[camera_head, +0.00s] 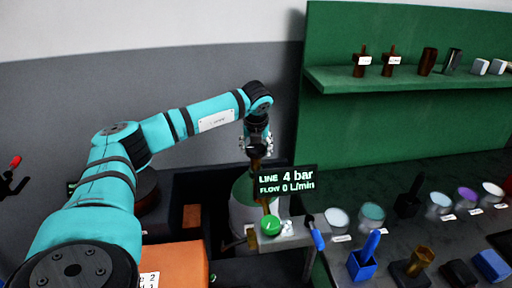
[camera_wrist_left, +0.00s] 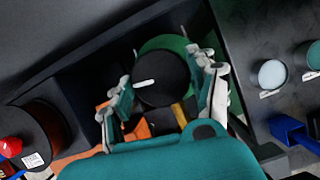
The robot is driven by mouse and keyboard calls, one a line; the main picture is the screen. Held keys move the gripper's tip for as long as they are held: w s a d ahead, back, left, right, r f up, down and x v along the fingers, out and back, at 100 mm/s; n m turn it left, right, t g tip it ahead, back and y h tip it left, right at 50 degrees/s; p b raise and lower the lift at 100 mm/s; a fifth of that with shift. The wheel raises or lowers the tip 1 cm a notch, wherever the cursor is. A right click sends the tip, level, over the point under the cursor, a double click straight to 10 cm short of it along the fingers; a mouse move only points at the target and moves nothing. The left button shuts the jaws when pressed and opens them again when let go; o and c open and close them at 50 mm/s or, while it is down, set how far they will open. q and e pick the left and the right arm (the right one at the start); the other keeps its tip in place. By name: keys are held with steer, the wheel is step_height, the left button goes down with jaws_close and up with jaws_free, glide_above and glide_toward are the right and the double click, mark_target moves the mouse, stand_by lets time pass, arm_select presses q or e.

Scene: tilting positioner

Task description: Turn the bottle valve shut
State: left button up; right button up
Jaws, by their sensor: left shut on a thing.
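The bottle (camera_head: 242,215) is pale with a green shoulder and stands upright behind the display, partly hidden. The green shoulder also shows in the left wrist view (camera_wrist_left: 160,45). The bottle valve's round black handwheel (camera_wrist_left: 170,70) has a white pointer mark and sits above that shoulder. My left gripper (camera_head: 257,153) points down from above the bottle. In the left wrist view, its fingers (camera_wrist_left: 166,97) lie on both sides of the handwheel and are shut on it. In the head view the handwheel is mostly hidden. My right gripper is not in view.
A display (camera_head: 287,181) reads line 4 bar, flow 0 L/min. Below it are a green knob (camera_head: 270,226) and a blue-handled lever (camera_head: 317,238). Jars and blue holders (camera_head: 362,265) crowd the dark bench at right. A green shelf (camera_head: 410,78) holds small parts. An orange box (camera_head: 175,265) stands front left.

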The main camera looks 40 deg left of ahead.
arm_select(q)
steer(key=m+h+b, duration=0.1)
steer(key=m+b, duration=0.1)
steer(key=m, duration=0.1)
steer(key=shift+f+t, duration=0.15)
steer(key=shift+t, duration=0.25)
steer(key=shift+a+m+h+b, duration=0.1)
steer(key=shift+m+h+b, duration=0.2)
steer(key=shift+m+b, duration=0.55)
steer(key=m+h, duration=0.1)
steer(key=m, duration=0.2)
steer(key=shift+t, duration=0.3)
steer(key=m, duration=0.1)
steer(key=m+h, duration=0.1)
steer(key=m, duration=0.1)
steer(key=shift+a+r+m+h+p, duration=0.1)
steer(key=shift+r+m+h+p, duration=0.15)
steer(key=shift+m+h+p, duration=0.1)
steer(key=shift+a+m+g+h+p, duration=0.15)
steer(key=shift+m+h+p, duration=0.25)
steer(key=shift+m, duration=0.75)
steer(key=shift+d+m+g+h+p, duration=0.1)
steer(key=shift+m+g+h+p, duration=0.2)
steer(key=shift+m, duration=0.85)
steer(key=o, duration=1.2)
